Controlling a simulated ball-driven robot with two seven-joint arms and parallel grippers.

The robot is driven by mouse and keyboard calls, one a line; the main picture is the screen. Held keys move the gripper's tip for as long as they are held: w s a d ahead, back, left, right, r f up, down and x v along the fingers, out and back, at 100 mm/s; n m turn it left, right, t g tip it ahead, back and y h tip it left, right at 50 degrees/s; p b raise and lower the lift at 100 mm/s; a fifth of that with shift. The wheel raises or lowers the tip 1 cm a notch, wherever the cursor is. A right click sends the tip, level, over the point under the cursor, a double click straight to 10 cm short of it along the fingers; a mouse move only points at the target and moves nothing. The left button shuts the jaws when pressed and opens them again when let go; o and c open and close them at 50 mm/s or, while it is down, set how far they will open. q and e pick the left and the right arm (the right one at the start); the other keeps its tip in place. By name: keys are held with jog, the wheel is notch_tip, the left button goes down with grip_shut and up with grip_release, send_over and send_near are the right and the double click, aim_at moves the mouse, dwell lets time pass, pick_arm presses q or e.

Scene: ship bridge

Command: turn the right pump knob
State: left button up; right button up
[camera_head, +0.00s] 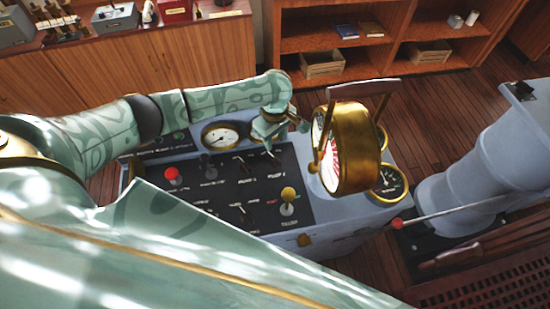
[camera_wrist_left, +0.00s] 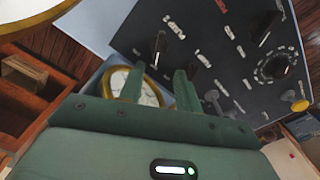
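The console's black panel (camera_head: 225,185) carries several dark knobs and levers; its labels are too small to read, so I cannot tell for sure which is the right pump knob. A dark knob (camera_head: 272,157) at the panel's back edge is just below my left gripper (camera_head: 270,138). In the left wrist view, the left gripper (camera_wrist_left: 158,74) has its two fingers apart with nothing held between them. A dark upright knob (camera_wrist_left: 157,48) stands just beyond the fingertips, apparently not touched. My right gripper is not in view.
The brass telegraph wheel (camera_head: 357,148) stands close to the right of the left gripper. A red-topped lever (camera_head: 172,174) and a yellow-topped lever (camera_head: 288,195) rise from the panel. A round gauge (camera_head: 220,136) sits behind. Wooden shelves (camera_head: 340,50) stand farther back.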

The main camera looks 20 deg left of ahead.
aim_at(275, 159)
pick_arm(q)
notch_tip(275, 159, down, 10)
jog(key=b, duration=0.3)
jog(key=shift+f, duration=0.1)
jog(key=shift+w, duration=0.1)
grip_shut()
